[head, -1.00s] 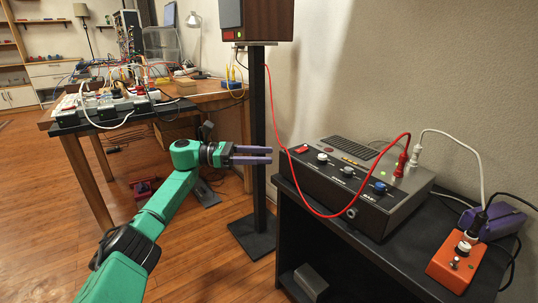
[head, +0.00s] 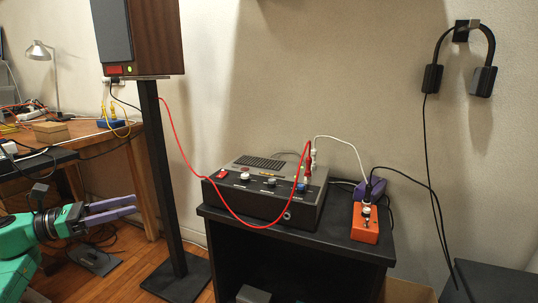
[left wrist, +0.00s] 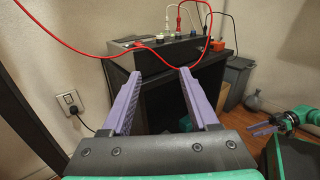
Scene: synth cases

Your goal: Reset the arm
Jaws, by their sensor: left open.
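My left gripper (head: 112,209) has two purple fingers on a green arm and shows at the lower left of the head view. It is open, with nothing between its fingers. In the left wrist view its fingers (left wrist: 160,76) point toward the black stand (left wrist: 160,105) that bears the grey device (left wrist: 165,53), apart from both. My right gripper (left wrist: 264,130) shows at the right edge of the left wrist view, small, with purple fingers on a green arm. I cannot tell its jaw state there.
A speaker (head: 150,38) stands on a black pole (head: 160,165) beside my left gripper. A red cable (head: 186,160) runs to the grey device (head: 265,195). An orange box (head: 365,222) sits at the stand's right. Headphones (head: 484,78) hang on the wall. A wooden desk (head: 80,132) is at left.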

